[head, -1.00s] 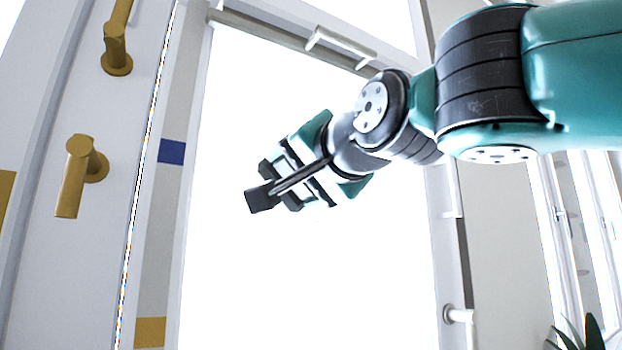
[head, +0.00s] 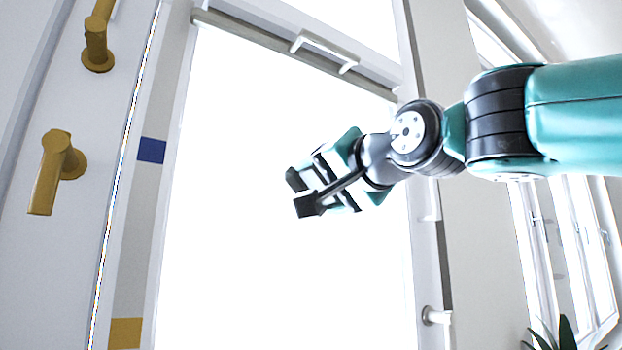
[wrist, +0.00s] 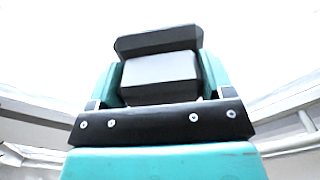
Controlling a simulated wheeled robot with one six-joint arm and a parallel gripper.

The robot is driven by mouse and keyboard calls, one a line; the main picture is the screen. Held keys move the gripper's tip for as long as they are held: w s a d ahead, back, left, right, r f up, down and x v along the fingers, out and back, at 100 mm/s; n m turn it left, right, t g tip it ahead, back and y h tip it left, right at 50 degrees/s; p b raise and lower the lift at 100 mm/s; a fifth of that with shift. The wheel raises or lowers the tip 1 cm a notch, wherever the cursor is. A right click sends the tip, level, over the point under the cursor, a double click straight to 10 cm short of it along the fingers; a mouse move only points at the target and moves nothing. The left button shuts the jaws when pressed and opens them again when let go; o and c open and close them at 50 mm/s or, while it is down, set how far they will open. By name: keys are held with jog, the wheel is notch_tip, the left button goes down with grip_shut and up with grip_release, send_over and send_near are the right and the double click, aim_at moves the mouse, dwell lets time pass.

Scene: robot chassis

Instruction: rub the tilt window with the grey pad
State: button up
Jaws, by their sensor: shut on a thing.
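The tilt window (head: 270,265) fills the middle of the head view as a bright, washed-out pane in a pale frame. My gripper (head: 303,192) is in front of the pane, right of its middle, pointing left. The glare hides whether the pad touches the glass.
Brass handles (head: 55,172) stand out from the white frame at left. A white bar handle (head: 324,52) is on the top rail, and a white knob (head: 436,316) is on the right frame. A plant (head: 555,335) shows at lower right. Other windows (head: 565,240) stand behind it.

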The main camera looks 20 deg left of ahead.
jog(key=w+d, duration=0.3)
jog(key=shift+w+d, duration=0.25)
jog(key=shift+w, duration=0.1)
dwell(0.4)
jog(key=b+v, duration=0.3)
jog(key=v, duration=0.3)
dwell(0.4)
jog(key=b+v, duration=0.1)
jog(key=v, duration=0.2)
dwell(0.3)
jog(key=shift+s+a+f+b, duration=0.1)
jog(key=shift+b, duration=0.2)
dwell(0.5)
